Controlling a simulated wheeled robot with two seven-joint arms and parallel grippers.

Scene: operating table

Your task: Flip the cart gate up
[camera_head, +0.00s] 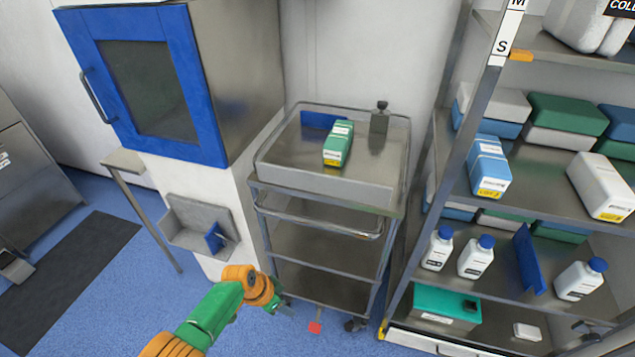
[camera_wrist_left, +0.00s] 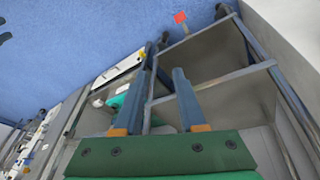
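The metal cart (camera_head: 400,190) stands against the back wall, between the blue-doored cabinet and the shelf rack. A bent metal bar (camera_head: 335,231), which looks like the cart gate, sticks out from the cart front below the top tray. My left gripper (camera_head: 284,304) is low at the cart's front left. In the left wrist view its two fingers (camera_wrist_left: 165,75) are apart with nothing held between them. I cannot tell how close they are to the bar. My right gripper is not in view.
The shelf rack (camera_head: 425,180) with bottles and boxes stands close at right. A blue-doored cabinet (camera_head: 150,85) is at left. Blue floor is free at lower left.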

